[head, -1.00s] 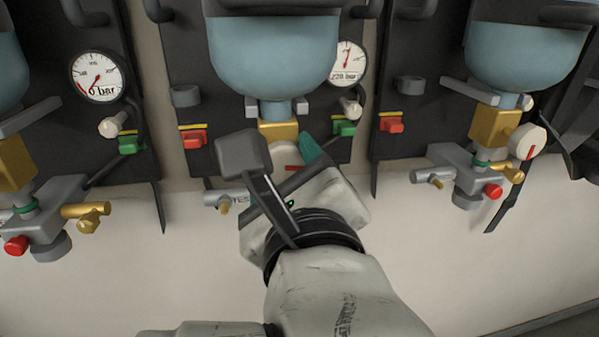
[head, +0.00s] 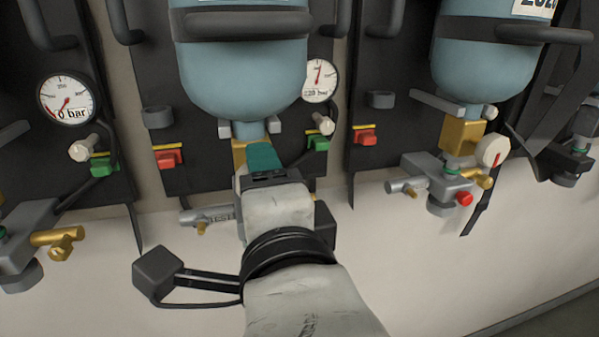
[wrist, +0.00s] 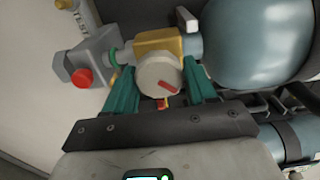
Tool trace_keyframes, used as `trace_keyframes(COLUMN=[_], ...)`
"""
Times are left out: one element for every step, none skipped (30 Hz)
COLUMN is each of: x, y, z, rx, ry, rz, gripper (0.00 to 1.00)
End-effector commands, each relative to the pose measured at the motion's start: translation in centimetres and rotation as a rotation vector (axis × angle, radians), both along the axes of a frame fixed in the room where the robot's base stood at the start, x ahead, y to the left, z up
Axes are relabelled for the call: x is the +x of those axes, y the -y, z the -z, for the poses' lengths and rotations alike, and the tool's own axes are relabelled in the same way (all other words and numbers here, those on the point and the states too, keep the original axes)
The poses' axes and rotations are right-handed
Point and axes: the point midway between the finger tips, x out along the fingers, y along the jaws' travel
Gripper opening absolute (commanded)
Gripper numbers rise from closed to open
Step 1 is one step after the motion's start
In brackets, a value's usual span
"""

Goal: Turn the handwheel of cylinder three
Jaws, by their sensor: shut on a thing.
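My gripper (head: 263,158) is at the valve under the middle blue cylinder (head: 241,72) in the head view, hiding the handwheel there. In the wrist view, the off-white round handwheel (wrist: 156,82) with a red mark sits between the two green fingers of my gripper (wrist: 160,72), which is shut on it. The red mark slants. The wheel is on a brass valve block (wrist: 153,44), which also shows partly in the head view (head: 238,152). I cannot read a cylinder number.
The right cylinder (head: 487,62) has its own handwheel (head: 493,151). A red button (wrist: 82,79) and a grey fitting (head: 208,215) are close by. Gauges read 0 bar at left (head: 67,98) and about 220 bar in the middle (head: 319,80). The pale wall below (head: 440,270) is clear.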

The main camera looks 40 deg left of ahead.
Motion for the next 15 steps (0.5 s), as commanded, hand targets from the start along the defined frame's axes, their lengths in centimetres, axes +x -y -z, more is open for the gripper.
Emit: trace_keyframes(x=[0.09, 0.09, 0.05, 0.09, 0.08, 0.05, 0.09, 0.06, 0.06, 0.08, 0.05, 0.05, 0.05, 0.05, 0.05], y=[0.1, 0.1, 0.07, 0.11, 0.09, 0.07, 0.1, 0.08, 0.08, 0.09, 0.07, 0.07, 0.07, 0.07, 0.07], z=[0.06, 0.04, 0.0, -0.01, -0.01, 0.0, 0.0, -0.02, -0.06, -0.08, -0.09, -0.08, -0.07, -0.07, -0.1], rx=[-0.036, -0.053, -0.078, -0.097, -0.116, -0.141, -0.16, -0.179, -0.203, -0.222, -0.24, -0.264, -0.285, -0.303, -0.328], ry=[0.032, 0.054, 0.083, 0.105, 0.125, 0.154, 0.175, 0.198, 0.227, 0.249, 0.27, 0.298, 0.32, 0.341, 0.37], rz=[0.002, 0.003, 0.003, 0.003, 0.003, 0.003, 0.004, 0.003, 0.004, 0.005, 0.005, 0.004, 0.004, 0.004, 0.005], gripper=[0.26, 0.26, 0.26, 0.26, 0.26, 0.26, 0.26, 0.26, 0.26, 0.26, 0.26, 0.26, 0.26, 0.26, 0.26])
